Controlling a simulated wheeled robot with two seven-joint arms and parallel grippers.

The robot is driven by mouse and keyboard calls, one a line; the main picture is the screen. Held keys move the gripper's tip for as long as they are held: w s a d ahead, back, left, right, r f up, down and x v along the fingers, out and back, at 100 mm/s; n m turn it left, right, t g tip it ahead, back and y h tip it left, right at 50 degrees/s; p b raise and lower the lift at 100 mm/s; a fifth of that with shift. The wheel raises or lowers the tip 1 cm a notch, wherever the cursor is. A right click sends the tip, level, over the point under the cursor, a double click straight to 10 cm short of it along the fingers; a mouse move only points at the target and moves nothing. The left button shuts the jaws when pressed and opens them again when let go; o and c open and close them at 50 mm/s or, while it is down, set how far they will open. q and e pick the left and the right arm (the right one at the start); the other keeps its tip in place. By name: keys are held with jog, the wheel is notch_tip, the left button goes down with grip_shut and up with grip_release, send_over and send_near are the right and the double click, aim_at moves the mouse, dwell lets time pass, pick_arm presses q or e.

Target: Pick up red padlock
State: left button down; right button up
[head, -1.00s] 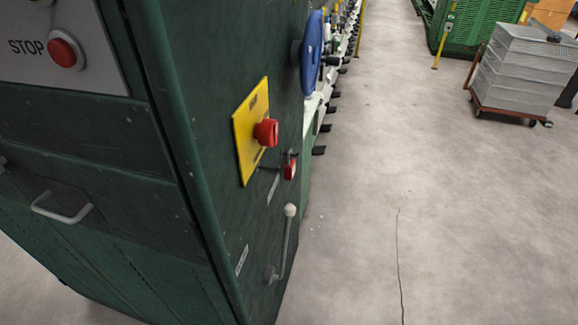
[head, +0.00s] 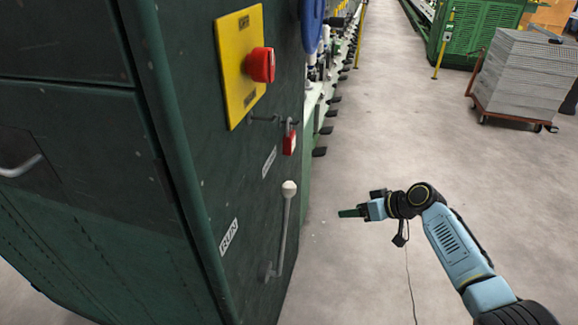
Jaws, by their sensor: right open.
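My left gripper is not in view.
A lever with a pale knob (head: 289,188) stands out from the cabinet below the padlock, by a RUN label (head: 228,237). A blue wheel (head: 312,24) is above. The floor between is clear.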

notch_tip(320, 180, up, 14)
jog(key=w+a+n+y+b, duration=0.3)
jog(key=n+y, duration=0.1)
jog(key=n, duration=0.1)
jog(key=n+g+y+b, duration=0.2)
jog(key=n, duration=0.2)
send_near(294, 138)
jog(key=b+x, duration=0.2)
jog(key=x, duration=0.3)
jog(key=shift+a, duration=0.15)
jog(key=shift+b+x, duration=0.55)
jog(key=shift+x, duration=1.45)
jog(key=shift+a, duration=0.2)
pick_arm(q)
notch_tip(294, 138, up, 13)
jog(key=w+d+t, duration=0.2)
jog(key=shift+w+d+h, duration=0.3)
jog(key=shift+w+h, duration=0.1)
pick_arm(e)
jog(key=c, duration=1.1)
